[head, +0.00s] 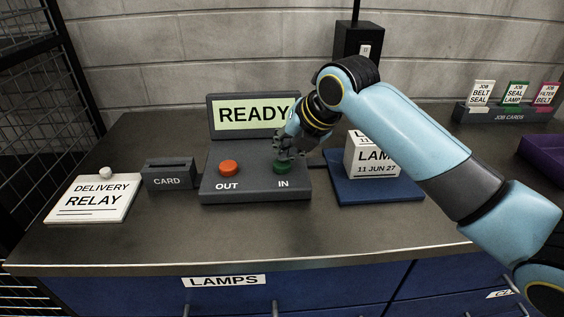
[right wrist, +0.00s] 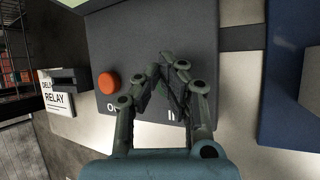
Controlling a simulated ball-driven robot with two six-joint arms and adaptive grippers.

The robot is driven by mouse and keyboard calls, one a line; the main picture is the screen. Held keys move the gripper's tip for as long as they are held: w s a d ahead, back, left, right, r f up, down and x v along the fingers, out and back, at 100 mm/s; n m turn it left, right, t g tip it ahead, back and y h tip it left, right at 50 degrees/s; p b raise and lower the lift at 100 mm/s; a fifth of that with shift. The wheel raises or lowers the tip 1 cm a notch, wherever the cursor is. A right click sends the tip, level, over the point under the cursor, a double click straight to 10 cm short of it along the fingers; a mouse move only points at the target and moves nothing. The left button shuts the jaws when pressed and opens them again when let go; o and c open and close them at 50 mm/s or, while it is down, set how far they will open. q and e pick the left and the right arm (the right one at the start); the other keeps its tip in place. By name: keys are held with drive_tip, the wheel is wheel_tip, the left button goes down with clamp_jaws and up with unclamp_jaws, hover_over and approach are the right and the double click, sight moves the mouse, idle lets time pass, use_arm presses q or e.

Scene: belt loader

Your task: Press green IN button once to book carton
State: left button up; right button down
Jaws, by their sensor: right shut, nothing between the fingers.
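The green IN button (head: 283,167) sits on the right of the dark grey console (head: 213,188). In the right wrist view the closed fingertips (right wrist: 168,66) hide most of the button. The red OUT button (head: 228,167) is to the left on the same console. The screen (head: 245,115) behind reads READY. The white carton (head: 370,160), marked LAM and 11 JUN 27, sits on a blue pad (head: 375,193), partly behind my right arm. My left gripper is not in view.
A card slot (head: 169,175) and a white DELIVERY RELAY block (head: 93,199) stand left of the console. A job card rack (head: 505,114) stands at the back right, near a purple tray (head: 546,156). The counter front is clear.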

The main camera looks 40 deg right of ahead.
drive_tip(key=shift+f, duration=0.45)
drive_tip(key=shift+r, duration=0.1)
idle(0.4)
drive_tip(key=shift+r+p, duration=0.95)
wheel_tip(320, 180, up, 5)
drive_tip(key=p, duration=0.5)
idle(0.6)
